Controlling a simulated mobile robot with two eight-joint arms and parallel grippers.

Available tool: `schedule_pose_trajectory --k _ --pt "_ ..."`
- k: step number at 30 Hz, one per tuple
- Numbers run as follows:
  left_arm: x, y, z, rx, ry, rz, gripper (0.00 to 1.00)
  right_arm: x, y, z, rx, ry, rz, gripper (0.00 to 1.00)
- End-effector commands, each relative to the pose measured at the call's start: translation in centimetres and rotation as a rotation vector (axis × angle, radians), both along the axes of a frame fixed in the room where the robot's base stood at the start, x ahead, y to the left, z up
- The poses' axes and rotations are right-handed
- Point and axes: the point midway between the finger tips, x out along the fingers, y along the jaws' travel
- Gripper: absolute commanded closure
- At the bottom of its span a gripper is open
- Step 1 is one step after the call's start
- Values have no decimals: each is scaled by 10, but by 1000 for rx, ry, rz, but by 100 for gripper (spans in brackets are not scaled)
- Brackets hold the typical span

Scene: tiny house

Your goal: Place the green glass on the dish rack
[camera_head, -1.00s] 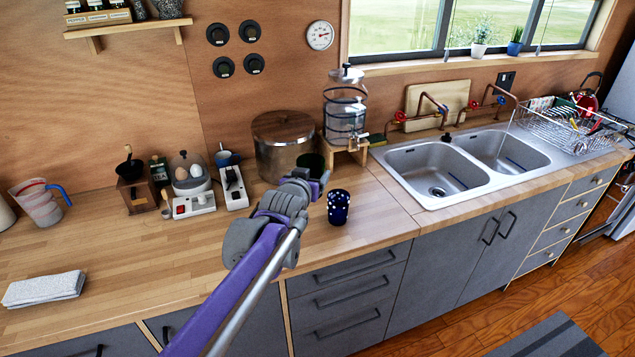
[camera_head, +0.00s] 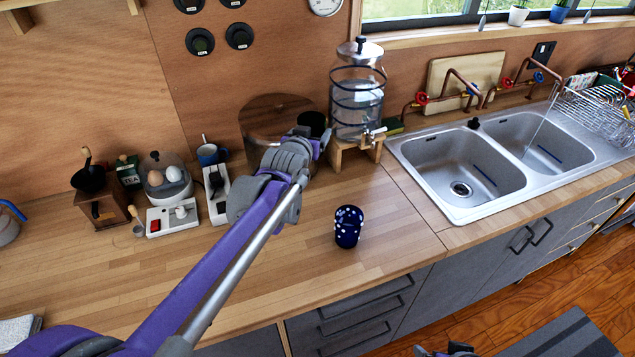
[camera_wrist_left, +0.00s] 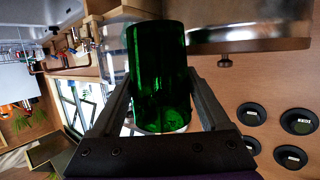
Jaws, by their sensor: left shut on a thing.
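The green glass (camera_wrist_left: 160,75) is between the two fingers of my left gripper (camera_wrist_left: 160,105) in the left wrist view. In the head view the glass (camera_head: 313,122) looks dark and is partly hidden by my left gripper (camera_head: 312,138). The gripper is shut on it and holds it above the counter, in front of the metal pot and left of the water dispenser. The wire dish rack (camera_head: 590,108) stands at the far right beyond the sink, cut by the picture edge. A small part of my right gripper (camera_head: 447,350) shows at the bottom edge; its jaws are unclear.
A blue spotted cup (camera_head: 348,226) stands on the counter (camera_head: 290,262) below the glass. The glass dispenser (camera_head: 357,95) on its wooden stand and the sink taps (camera_head: 450,88) rise between the glass and the rack. The double sink (camera_head: 465,165) lies right of the dispenser.

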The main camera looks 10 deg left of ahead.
Motion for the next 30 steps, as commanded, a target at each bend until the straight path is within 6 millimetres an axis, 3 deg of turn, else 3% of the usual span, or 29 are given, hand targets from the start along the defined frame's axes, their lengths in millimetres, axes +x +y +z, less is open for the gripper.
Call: schedule_pose_trajectory --k 6,12,25,30 --pt "0 0 -61 0 1 0 99 -3 0 -10 0 6 0 8" --pt "-1 0 -107 0 1 0 99 -5 0 -15 0 9 0 8" --pt "0 0 -157 0 0 0 99 -6 0 -21 0 12 0 8" --pt "-1 0 -165 0 0 0 99 -7 0 -22 0 12 0 8"
